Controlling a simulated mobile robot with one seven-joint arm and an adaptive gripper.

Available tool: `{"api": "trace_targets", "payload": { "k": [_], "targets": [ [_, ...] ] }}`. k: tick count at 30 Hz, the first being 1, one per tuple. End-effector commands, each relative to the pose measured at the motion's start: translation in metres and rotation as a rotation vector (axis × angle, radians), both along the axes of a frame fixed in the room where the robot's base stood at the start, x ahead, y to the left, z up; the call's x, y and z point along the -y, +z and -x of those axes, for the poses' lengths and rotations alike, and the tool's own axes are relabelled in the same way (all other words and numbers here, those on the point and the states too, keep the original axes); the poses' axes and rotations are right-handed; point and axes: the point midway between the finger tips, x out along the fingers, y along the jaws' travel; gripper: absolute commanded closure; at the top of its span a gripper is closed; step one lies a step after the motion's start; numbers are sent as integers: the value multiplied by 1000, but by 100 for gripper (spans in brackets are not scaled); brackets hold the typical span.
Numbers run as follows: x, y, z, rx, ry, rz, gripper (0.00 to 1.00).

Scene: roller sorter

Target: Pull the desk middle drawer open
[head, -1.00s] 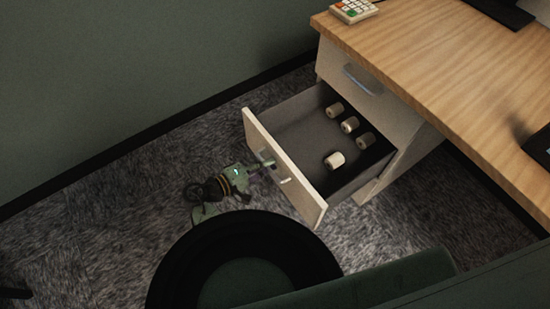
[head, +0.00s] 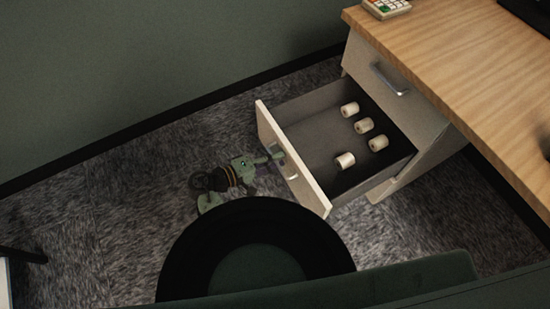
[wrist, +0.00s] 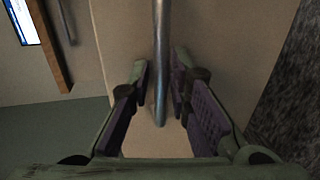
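The desk's open drawer (head: 290,165), below a shut upper drawer, stands far out of the pale cabinet. Its front panel faces lower left, with a metal bar handle (wrist: 160,60) on it. In the wrist view the bar runs upright between the two purple-padded fingers of my gripper (wrist: 161,85). A gap shows on both sides of the bar, so the fingers are around it but not clamped on it. In the head view my gripper (head: 276,156) is at the drawer's front panel.
Several small white cylinders (head: 345,160) stand or lie in the drawer. The upper drawer (head: 400,95) is shut, with its own handle. A dark round chair-like shape (head: 185,255) fills the near floor. Carpet (head: 110,190) is free at left.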

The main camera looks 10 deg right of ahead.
Motion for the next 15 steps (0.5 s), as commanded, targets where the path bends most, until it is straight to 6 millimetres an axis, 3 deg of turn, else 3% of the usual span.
{"api": "trace_targets", "payload": {
  "k": [8, 15],
  "targets": [
    [-3, 0, 1, 0, 0, -1, 82],
    [-37, 8, 12, 1, 6, 0, 82]
  ]
}}
